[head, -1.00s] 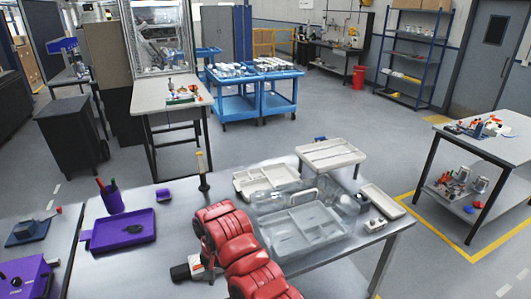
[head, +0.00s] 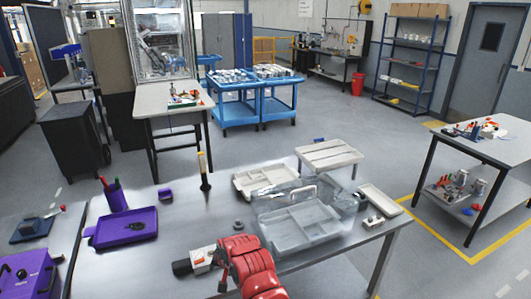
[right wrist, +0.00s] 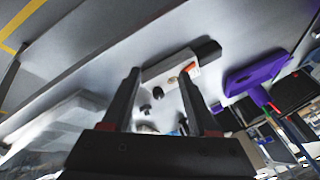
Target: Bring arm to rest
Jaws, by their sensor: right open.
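My right arm (head: 250,268) is red and comes in from the bottom centre of the head view, over the front of the metal table (head: 150,275). In the right wrist view my right gripper (right wrist: 159,76) is open, with its two dark fingers spread and nothing held between them. A white and black device (head: 203,259) lies on the table just left of the arm; it also shows beyond the fingertips in the right wrist view (right wrist: 180,66). In the head view the arm largely hides the gripper. My left gripper is not in view.
A clear lidded case (head: 300,228), a cream tray (head: 248,184) and a white tray (head: 380,198) lie right of the arm. A purple tray (head: 105,240), a purple cup (head: 114,198) and an upright yellow-handled tool (head: 203,168) stand left. The table between is mostly bare.

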